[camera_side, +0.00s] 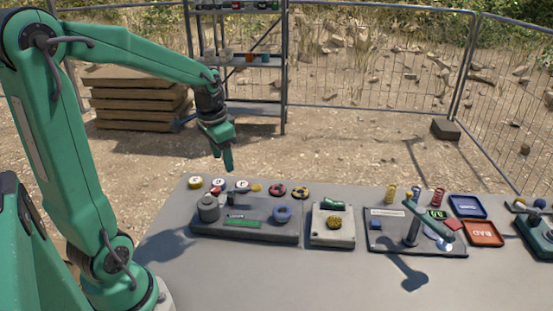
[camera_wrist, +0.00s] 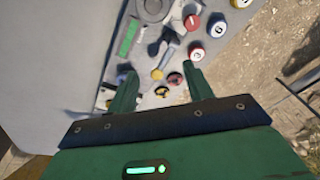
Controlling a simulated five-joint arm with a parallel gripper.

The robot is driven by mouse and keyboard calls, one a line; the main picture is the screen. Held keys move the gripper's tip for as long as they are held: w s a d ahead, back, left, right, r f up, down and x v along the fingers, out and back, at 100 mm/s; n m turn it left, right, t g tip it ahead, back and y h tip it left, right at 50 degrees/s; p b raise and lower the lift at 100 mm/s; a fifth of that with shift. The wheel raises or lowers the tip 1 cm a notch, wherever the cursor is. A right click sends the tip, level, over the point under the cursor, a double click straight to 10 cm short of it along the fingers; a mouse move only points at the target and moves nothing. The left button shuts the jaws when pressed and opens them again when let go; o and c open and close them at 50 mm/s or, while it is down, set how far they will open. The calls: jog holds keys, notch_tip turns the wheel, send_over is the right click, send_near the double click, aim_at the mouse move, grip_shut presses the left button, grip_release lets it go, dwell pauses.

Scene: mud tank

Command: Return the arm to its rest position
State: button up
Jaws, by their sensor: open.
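My gripper (camera_side: 228,160) is raised above the back left of the grey table (camera_side: 330,285), pointing down, with nothing held. In the wrist view my gripper (camera_wrist: 160,85) shows its two green fingers spread apart. My green arm reaches in from the left in the side view.
A grey panel (camera_side: 265,236) with a blue ring (camera_side: 282,214) lies below my gripper. To its right are a pale box (camera_side: 332,238), a dark board with a lever (camera_side: 411,235), and blue (camera_side: 468,206) and red (camera_side: 483,233) trays. A shelf rack (camera_side: 285,90) and wooden stack (camera_side: 135,110) stand behind.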

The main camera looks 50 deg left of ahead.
jog(key=s+d+r+t, duration=0.2)
jog(key=s+d, duration=0.2)
jog(key=d, duration=0.3)
jog(key=s+d+r+t, duration=0.2)
jog(key=s+d+r, duration=0.1)
jog(key=s+d, duration=0.2)
jog(key=shift+s+d+r+h, duration=0.2)
jog(key=shift+d+r+h, duration=0.2)
jog(key=shift+d, duration=0.75)
